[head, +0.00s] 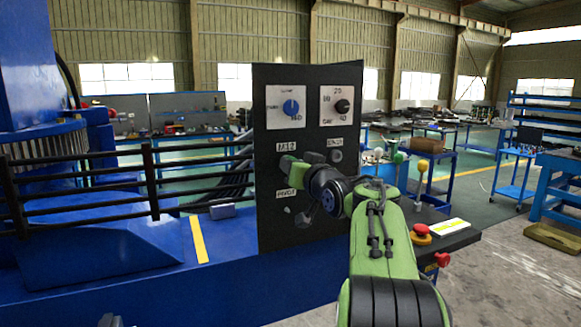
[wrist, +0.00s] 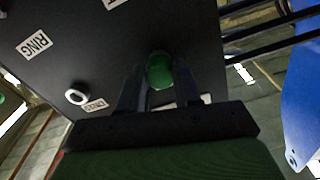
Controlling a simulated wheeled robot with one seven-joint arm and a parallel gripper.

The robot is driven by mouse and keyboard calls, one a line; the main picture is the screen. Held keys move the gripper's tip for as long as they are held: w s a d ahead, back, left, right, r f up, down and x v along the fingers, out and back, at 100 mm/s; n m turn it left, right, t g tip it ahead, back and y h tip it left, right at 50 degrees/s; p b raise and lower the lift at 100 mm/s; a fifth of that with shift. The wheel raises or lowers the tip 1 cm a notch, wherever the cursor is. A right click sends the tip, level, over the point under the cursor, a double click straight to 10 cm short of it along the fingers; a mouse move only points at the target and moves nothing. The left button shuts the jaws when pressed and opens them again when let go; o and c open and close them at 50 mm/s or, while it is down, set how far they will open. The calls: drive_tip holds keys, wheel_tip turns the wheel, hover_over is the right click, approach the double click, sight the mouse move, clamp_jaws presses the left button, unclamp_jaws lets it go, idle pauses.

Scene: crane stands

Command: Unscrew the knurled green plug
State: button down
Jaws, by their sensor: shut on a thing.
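The green plug (wrist: 160,68) shows in the wrist view against the black upright panel (wrist: 110,50). My gripper (wrist: 160,82) has one dark finger on each side of it and is shut on it. The plug's knurling is too dark to make out. In the head view my green arm reaches from the lower right to the panel (head: 310,85). My gripper (head: 298,172) is at its lower left part, below a small white label. My gripper largely hides the plug there, so I cannot tell how far it stands out.
A blue rotary knob (head: 291,107) and a black one (head: 342,106) sit higher on the panel. A pale ring (wrist: 77,94) is beside the plug in the wrist view. Black railings (head: 150,180) stand left. A red button (head: 421,231) and a yellow-topped lever (head: 422,166) stand right.

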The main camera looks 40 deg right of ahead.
drive_tip(key=n+b, duration=0.2)
drive_tip(key=n, duration=0.3)
drive_tip(key=shift+f, duration=0.2)
drive_tip(key=shift+b, duration=0.35)
drive_tip(key=n+b, duration=0.1)
drive_tip(key=n, duration=0.4)
drive_tip(key=shift+b, duration=0.4)
